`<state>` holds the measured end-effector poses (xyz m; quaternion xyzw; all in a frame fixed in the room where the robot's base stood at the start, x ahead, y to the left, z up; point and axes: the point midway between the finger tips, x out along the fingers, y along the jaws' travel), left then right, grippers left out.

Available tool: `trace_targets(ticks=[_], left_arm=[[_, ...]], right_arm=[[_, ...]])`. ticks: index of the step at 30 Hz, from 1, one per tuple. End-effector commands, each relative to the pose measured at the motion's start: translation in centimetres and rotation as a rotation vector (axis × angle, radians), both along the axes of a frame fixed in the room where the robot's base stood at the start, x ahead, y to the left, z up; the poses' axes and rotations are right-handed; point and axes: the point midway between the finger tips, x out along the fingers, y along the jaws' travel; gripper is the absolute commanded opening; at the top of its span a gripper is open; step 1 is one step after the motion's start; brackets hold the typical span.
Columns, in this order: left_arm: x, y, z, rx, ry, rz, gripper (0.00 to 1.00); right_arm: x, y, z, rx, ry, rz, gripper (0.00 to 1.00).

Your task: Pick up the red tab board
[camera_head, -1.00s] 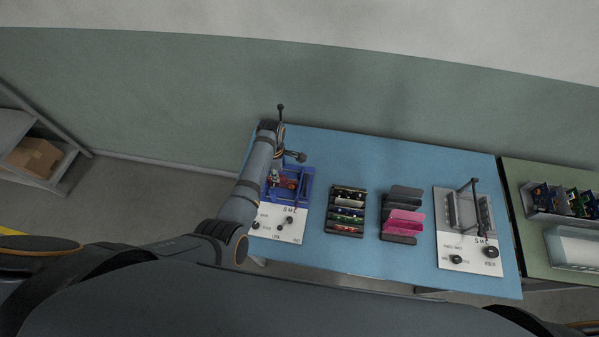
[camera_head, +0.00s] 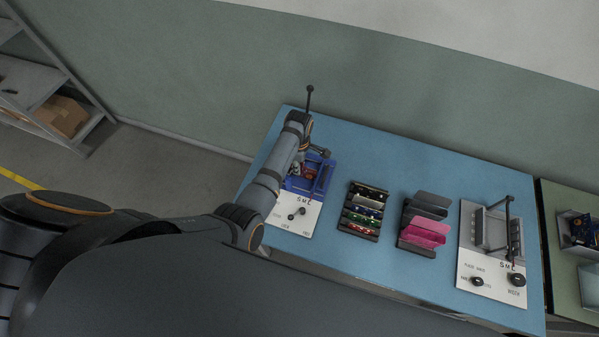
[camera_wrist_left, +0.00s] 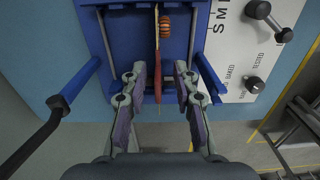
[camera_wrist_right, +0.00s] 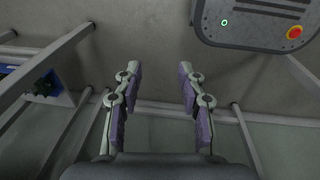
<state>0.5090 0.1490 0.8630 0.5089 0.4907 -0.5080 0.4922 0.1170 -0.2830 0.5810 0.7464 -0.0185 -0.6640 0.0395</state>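The red tab board (camera_wrist_left: 157,40) stands edge-on in a blue fixture (camera_wrist_left: 93,20), with a copper coil beside it, in the left wrist view. The fixture also shows at the left of the table in the head view (camera_head: 325,180), where my left arm partly covers it and the board. My left gripper (camera_wrist_left: 160,78) is open, its fingers on either side of the board's line with gaps visible on both sides. My right gripper (camera_wrist_right: 158,78) is open and empty, over the grey floor, and is out of the head view.
A dark rack of several boards (camera_head: 363,210) and a rack with pink boards (camera_head: 424,232) stand mid-table. A grey test fixture with a lever (camera_head: 491,240) is at the right. The fixture's levers stick up near my left gripper. Bare blue table lies between the racks.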

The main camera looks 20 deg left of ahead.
Motion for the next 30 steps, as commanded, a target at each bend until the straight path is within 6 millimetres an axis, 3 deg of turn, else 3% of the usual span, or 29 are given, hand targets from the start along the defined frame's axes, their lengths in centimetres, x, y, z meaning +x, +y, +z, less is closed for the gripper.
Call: trace_targets(ticks=[1,9,17,24,30], left_arm=[[0.0,0.0,-1.2,0.000,0.000,0.000,0.29],[0.1,-0.1,-5.0,0.000,0.000,0.000,0.29],[0.1,-0.1,-4.7,0.000,0.000,0.000,0.29],[0.1,-0.1,-4.7,0.000,0.000,0.000,0.00],[0.1,-0.1,-4.7,0.000,0.000,0.000,0.00]], right_arm=[[-0.2,0.0,-1.4,0.000,0.003,0.000,0.40],[-1.4,0.1,-6.2,0.001,0.022,-0.002,0.40],[-1.3,0.9,-6.1,0.011,0.020,-0.004,0.40],[-1.2,1.0,-6.1,0.012,0.019,-0.004,0.40],[-1.1,0.7,-6.1,0.008,0.016,-0.003,0.40]])
